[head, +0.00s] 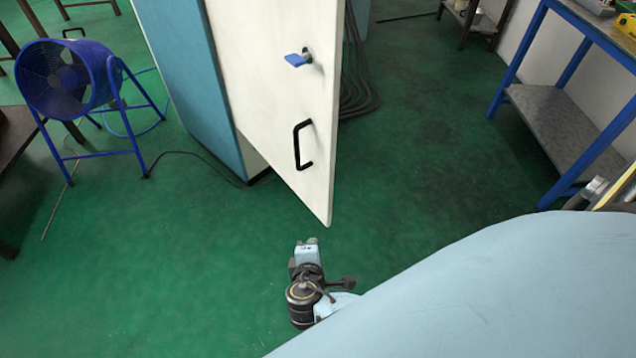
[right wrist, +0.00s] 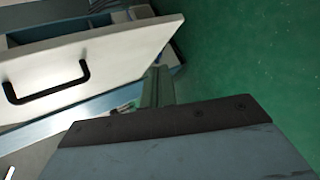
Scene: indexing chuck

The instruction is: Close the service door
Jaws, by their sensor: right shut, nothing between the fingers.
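The white service door (head: 275,90) stands swung open from a blue cabinet (head: 185,70) in the head view. A black bar handle (head: 298,146) and a blue latch knob (head: 298,59) are on its face. In the right wrist view the door (right wrist: 125,52) is at the upper left, with its handle (right wrist: 45,84) at the left. My right gripper (head: 312,242) is shut and empty, below the door's lower corner in the head view and apart from the handle. Its fingers (right wrist: 157,85) show beside the door edge in the right wrist view. My left gripper is not in view.
A blue drum fan (head: 65,80) on a stand is at the left. A blue-framed workbench (head: 565,125) with a grey lower shelf is at the right. Dark hoses (head: 357,75) hang behind the door. The green floor (head: 430,150) between door and bench is clear.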

